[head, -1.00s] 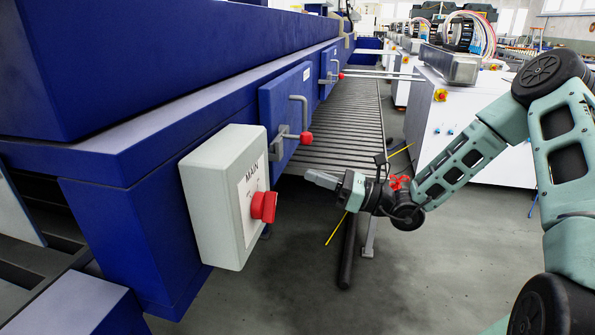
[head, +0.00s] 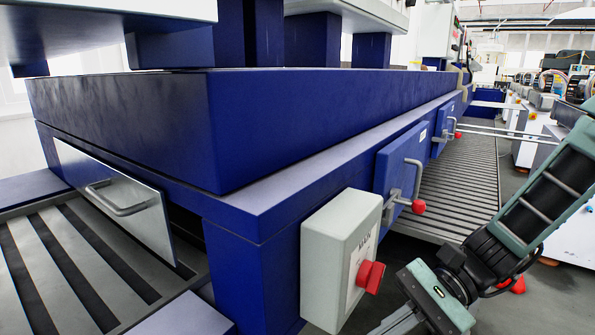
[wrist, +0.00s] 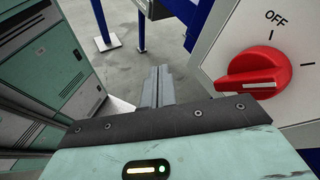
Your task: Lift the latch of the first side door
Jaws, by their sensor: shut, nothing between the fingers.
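The nearest blue side door (head: 404,158) is on the side of the blue machine, right of centre in the head view, and looks closed. It has a grey upright handle (head: 418,178) and a grey latch (head: 392,199) ending in a red knob (head: 418,206). My gripper (head: 398,322) is low at the bottom edge of the head view, below and apart from the latch. In the wrist view its grey fingers (wrist: 157,88) are together and empty. The latch does not clearly show in the wrist view.
A pale switch box (head: 330,255) with a red rotary switch (head: 369,276) juts out between my gripper and the machine. The switch is close at right in the wrist view (wrist: 258,72). A second door (head: 440,128) with a red knob is farther back. A slatted conveyor (head: 465,190) runs beyond.

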